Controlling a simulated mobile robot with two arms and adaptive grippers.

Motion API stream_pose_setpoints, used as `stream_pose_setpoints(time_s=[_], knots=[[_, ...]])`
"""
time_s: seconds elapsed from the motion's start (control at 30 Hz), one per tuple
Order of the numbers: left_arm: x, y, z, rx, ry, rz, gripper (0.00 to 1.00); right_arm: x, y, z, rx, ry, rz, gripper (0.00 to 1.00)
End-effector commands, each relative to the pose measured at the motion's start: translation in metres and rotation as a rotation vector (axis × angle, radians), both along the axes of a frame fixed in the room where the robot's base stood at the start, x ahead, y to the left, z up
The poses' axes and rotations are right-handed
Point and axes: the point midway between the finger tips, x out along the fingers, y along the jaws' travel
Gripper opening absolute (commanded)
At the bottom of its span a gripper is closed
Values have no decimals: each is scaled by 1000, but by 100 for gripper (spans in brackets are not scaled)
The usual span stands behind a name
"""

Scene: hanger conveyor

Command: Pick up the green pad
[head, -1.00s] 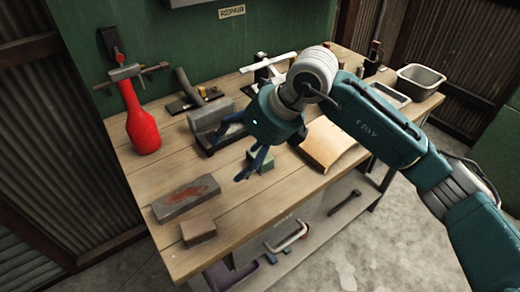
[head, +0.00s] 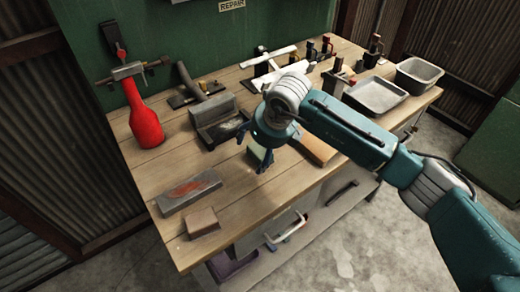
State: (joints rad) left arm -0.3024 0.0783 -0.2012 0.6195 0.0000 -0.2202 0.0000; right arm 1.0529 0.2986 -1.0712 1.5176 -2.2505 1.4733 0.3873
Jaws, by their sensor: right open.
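The small green pad (head: 257,150) stands on the wooden workbench (head: 150,165), near the middle, in the head view. My right gripper (head: 260,155) is directly over it, pointing down, with its dark fingers open around or just in front of the pad. The fingers hide part of the pad, and I cannot tell whether they touch it. My left gripper is not in view.
A brown block (head: 315,148) lies right of the pad. A grey metal block (head: 214,120) stands behind left. A sharpening stone (head: 188,192) and small brown block (head: 202,222) lie front left.

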Motion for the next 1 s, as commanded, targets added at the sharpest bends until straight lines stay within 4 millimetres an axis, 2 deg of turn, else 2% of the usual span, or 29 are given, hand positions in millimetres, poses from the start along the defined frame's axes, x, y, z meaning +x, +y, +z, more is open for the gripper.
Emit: stream_pose_setpoints(time_s=[0.3, 0.53, 0.63, 0.67, 1.0], knots=[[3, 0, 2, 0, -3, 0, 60, 2, 1, -7, -1, -1, 1, 76], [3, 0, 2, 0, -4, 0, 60, 2, 1, -7, -1, -1, 1, 30], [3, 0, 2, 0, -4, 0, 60, 2, 1, -6, 0, -2, 1, 29], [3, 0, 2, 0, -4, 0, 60, 2, 1, -6, 0, -2, 1, 25], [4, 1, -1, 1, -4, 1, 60, 3, 2, 2, 2, -2, 0, 25]])
